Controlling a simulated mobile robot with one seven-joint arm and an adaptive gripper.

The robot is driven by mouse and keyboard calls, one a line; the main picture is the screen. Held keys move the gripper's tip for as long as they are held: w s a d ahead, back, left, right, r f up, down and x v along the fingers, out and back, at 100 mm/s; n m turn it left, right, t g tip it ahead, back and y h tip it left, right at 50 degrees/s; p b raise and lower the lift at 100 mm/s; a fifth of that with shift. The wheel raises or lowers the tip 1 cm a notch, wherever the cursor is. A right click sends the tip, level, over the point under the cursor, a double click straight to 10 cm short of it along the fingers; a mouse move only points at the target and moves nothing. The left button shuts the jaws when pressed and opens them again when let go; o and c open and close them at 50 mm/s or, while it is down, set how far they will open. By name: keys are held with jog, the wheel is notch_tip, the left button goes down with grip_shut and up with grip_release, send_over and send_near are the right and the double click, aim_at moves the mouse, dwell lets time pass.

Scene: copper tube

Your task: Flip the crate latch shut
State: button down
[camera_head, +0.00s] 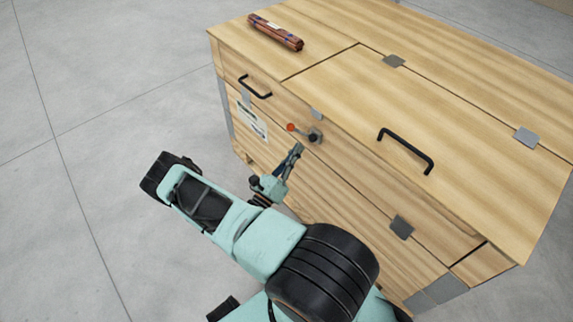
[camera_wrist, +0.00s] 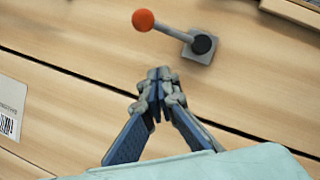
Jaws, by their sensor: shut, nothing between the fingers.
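The wooden crate (camera_head: 350,185) fills the right of the head view. Its latch (camera_head: 315,136) is on the front face, a dark pivot on a small grey plate with a short lever ending in a red-orange knob (camera_head: 290,127). In the wrist view the latch plate (camera_wrist: 201,46) is at top centre and the lever points left to the knob (camera_wrist: 143,20). My gripper (camera_head: 297,149) is shut and empty, just below the latch. In the wrist view its fingertips (camera_wrist: 159,74) meet below the lever, apart from it in the picture. The exact depth gap cannot be told.
A black handle (camera_head: 255,87) is on the front face at left, and another (camera_head: 406,150) is on the lid. A bundle of copper tubes (camera_head: 275,33) lies on top. A paper label (camera_head: 252,119) is left of the latch. Bare floor (camera_head: 80,100) lies at left.

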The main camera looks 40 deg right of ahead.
aim_at(290, 129)
jog(key=shift+w+a+r, duration=0.15)
jog(key=shift+w+r, duration=0.4)
jog(key=shift+r, duration=0.35)
jog(key=shift+w+a+r, duration=0.1)
jog(key=shift+w+r, duration=0.4)
jog(key=shift+r, duration=0.35)
